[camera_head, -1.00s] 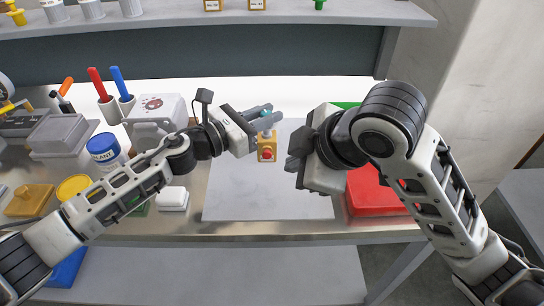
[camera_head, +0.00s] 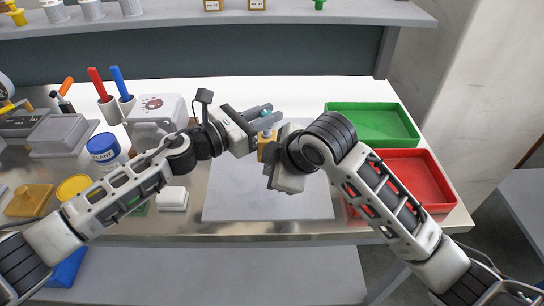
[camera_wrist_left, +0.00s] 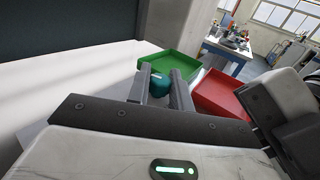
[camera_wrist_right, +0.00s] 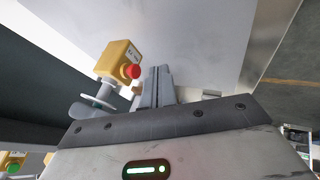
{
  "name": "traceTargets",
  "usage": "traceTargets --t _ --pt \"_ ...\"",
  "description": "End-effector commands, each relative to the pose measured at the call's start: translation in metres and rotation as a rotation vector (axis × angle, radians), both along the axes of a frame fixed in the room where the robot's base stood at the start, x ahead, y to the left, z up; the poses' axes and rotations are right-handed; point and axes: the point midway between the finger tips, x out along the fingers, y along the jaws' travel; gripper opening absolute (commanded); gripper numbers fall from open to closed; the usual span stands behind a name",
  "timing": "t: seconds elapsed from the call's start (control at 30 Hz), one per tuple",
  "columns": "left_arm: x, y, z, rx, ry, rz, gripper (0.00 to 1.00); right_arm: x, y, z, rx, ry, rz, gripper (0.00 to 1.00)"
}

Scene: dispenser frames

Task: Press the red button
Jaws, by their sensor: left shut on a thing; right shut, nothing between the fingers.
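A yellow button box (camera_head: 264,138) sits above the grey mat; the right gripper partly covers it in the head view. In the right wrist view the box (camera_wrist_right: 119,60) shows its red button (camera_wrist_right: 132,72) facing my right fingers. My left gripper (camera_head: 265,112) is shut on the box's teal upper part (camera_wrist_left: 159,84), which shows between its fingers (camera_wrist_left: 164,82). My right gripper (camera_wrist_right: 158,72) is shut and empty, its fingertips just beside the red button; whether they touch it I cannot tell. In the head view its fingertips are mostly hidden.
A grey mat (camera_head: 230,200) lies below both grippers. A green tray (camera_head: 365,108) and a red tray (camera_head: 435,190) stand at the right. Pen cups, a blue-lidded jar (camera_head: 103,148) and a white box (camera_head: 173,198) crowd the left. A shelf (camera_head: 290,17) runs along the back.

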Motion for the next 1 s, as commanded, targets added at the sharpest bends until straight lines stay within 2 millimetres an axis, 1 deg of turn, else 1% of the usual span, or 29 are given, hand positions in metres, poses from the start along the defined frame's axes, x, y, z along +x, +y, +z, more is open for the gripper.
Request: traceTargets --t 0.03,0.2,0.63,0.83,1.0 --pt "0.000 0.000 0.000 0.000 0.000 0.000 0.00 0.008 0.000 0.001 0.001 0.000 0.000 0.00" --pt "0.000 0.000 0.000 0.000 0.000 0.000 0.00 0.021 0.000 0.000 0.001 0.002 0.001 0.00" --pt "0.000 0.000 0.000 0.000 0.000 0.000 0.00 0.026 0.000 0.001 0.001 0.001 0.001 0.00" --pt "0.000 0.000 0.000 0.000 0.000 0.000 0.00 0.045 -0.001 0.001 -0.001 0.000 0.000 0.00" --pt "-0.002 -0.002 -0.001 -0.002 0.003 -0.006 0.00 0.047 -0.002 0.001 0.000 -0.003 -0.003 0.00"
